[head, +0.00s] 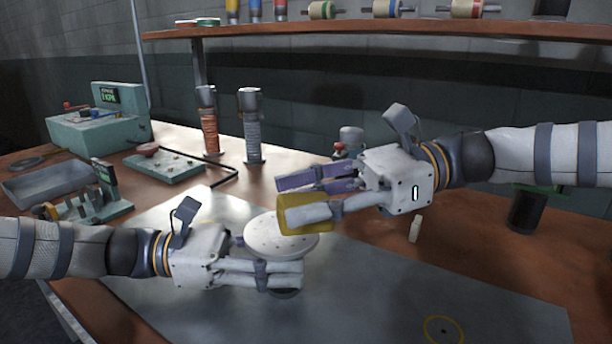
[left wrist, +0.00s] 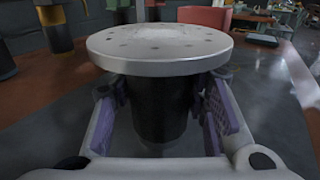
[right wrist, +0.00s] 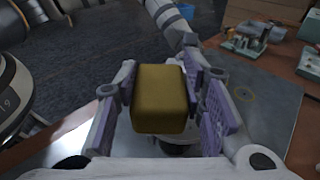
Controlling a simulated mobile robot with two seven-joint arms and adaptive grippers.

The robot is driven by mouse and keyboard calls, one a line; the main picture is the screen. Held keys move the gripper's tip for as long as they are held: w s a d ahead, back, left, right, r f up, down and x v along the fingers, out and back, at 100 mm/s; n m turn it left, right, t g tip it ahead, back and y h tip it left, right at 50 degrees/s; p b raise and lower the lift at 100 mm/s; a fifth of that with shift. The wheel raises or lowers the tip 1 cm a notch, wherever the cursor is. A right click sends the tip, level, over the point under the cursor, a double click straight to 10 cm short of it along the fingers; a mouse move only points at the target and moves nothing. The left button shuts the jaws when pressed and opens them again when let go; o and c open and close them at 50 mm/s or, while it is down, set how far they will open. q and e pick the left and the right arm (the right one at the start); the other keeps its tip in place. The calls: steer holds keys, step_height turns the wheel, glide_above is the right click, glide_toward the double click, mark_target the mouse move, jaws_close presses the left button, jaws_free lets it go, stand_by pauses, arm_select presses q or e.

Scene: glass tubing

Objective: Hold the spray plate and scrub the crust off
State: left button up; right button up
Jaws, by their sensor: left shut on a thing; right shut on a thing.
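The spray plate (head: 268,238) is a pale round disc with small holes near its rim. In the left wrist view the plate (left wrist: 158,58) sits level on a dark cylindrical stem (left wrist: 155,108), with a whitish patch on top that may be crust. My left gripper (head: 290,274) is shut around the stem under the plate. My right gripper (head: 300,197) is shut on a yellow-brown sponge-like block (head: 293,222), which also shows between its fingers in the right wrist view (right wrist: 159,98). The block is over the right side of the plate; I cannot tell whether they touch.
A grey metal sheet (head: 390,300) covers the near table, mostly bare, with a yellow ring mark (head: 443,329). Behind stand two ribbed columns (head: 252,125), a grey tray (head: 50,184) and a green instrument (head: 100,122). A small pale peg (head: 416,229) and dark cup (head: 527,211) are at right.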

steer(key=shift+f, duration=0.65)
steer(key=shift+w+a+r, duration=0.2)
steer(key=shift+w+a, duration=0.2)
steer(key=shift+a, duration=0.1)
steer(key=shift+w+a+r, duration=0.2)
steer(key=shift+w+a, duration=0.15)
steer(key=shift+a, duration=0.15)
steer(key=shift+w+a, duration=0.7)
steer(key=shift+a, duration=0.2)
steer(key=shift+w+a, duration=0.7)
steer(key=shift+a, duration=0.2)
steer(key=shift+s+d, duration=0.85)
steer(key=shift+d, duration=0.3)
steer(key=shift+s+d, duration=0.8)
steer(key=shift+d, duration=0.3)
steer(key=shift+s+d, duration=0.5)
steer(key=shift+d, duration=0.05)
steer(key=shift+a, duration=0.2)
steer(key=shift+w+a, duration=1)
steer(key=shift+a, duration=0.25)
steer(key=shift+w+a, duration=1)
steer(key=shift+a, duration=0.25)
steer(key=shift+s+d, duration=1.1)
steer(key=shift+d, duration=0.3)
steer(key=shift+s+d, duration=1.05)
steer(key=shift+d, duration=0.3)
steer(key=shift+f, duration=0.15)
steer(key=shift+w+a+r, duration=0.1)
steer(key=shift+r, duration=3.35)
steer(key=shift+f, duration=0.1)
